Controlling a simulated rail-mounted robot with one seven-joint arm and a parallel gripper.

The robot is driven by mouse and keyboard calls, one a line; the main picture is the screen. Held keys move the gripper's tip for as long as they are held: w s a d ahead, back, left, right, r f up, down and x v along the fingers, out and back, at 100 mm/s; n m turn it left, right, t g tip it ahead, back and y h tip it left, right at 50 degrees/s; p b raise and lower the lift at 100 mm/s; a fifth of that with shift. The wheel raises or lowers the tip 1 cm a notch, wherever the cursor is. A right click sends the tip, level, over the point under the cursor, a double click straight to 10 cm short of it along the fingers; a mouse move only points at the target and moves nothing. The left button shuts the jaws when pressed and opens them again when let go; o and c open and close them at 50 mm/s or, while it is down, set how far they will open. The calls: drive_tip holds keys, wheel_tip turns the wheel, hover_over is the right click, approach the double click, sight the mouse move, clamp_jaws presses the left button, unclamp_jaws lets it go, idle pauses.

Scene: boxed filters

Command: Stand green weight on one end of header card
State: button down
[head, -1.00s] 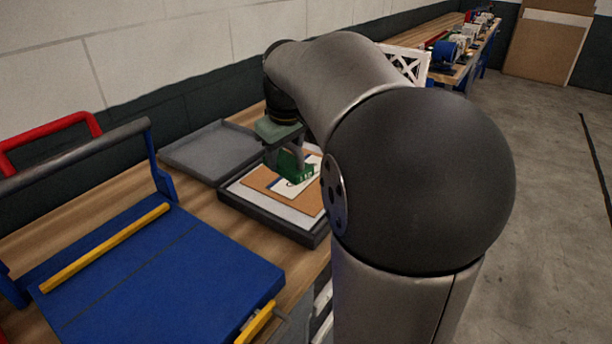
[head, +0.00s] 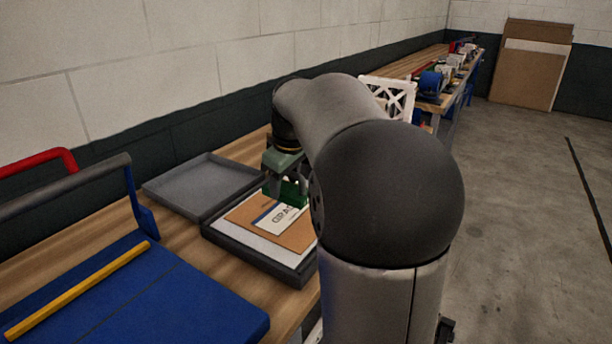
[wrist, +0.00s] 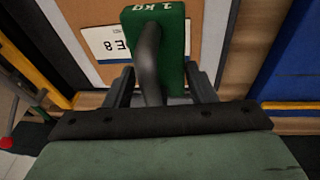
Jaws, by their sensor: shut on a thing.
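The green weight (head: 289,191), marked "1 KG" with a grey handle, is in my gripper (head: 285,176). In the wrist view the weight (wrist: 172,50) stands between the two fingers of my gripper (wrist: 160,85), which is shut on it. The white header card (head: 277,216) has a blue strip and dark lettering. It lies flat on a brown sheet. The weight is over or just beyond the card's far side; I cannot tell whether it touches. In the wrist view the weight hides part of the header card (wrist: 108,44).
The brown sheet (head: 298,236) lies in an open dark box (head: 262,260). A grey tray or lid (head: 200,183) adjoins it on the left. A blue machine (head: 165,305) with a yellow bar stands in front. A white lattice piece (head: 388,95) stands behind my arm.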

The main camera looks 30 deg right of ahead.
drive_tip(key=w+f, duration=0.1)
drive_tip(key=w+a+f, duration=0.1)
drive_tip(key=f, duration=0.1)
drive_tip(key=w+a+f, duration=0.1)
drive_tip(key=w+f, duration=0.1)
drive_tip(key=shift+a+f, duration=0.1)
drive_tip(key=shift+a, duration=0.05)
drive_tip(key=shift+s+a+x, duration=0.1)
drive_tip(key=shift+s+x, duration=0.05)
drive_tip(key=shift+x, duration=0.75)
drive_tip(key=shift+s+a+x, duration=0.1)
drive_tip(key=shift+s+x, duration=0.05)
drive_tip(key=shift+x, duration=0.8)
drive_tip(key=shift+f, duration=0.1)
drive_tip(key=shift+f, duration=0.1)
drive_tip(key=c, duration=0.6)
unclamp_jaws()
drive_tip(key=shift+s, duration=0.1)
drive_tip(key=v, duration=1.2)
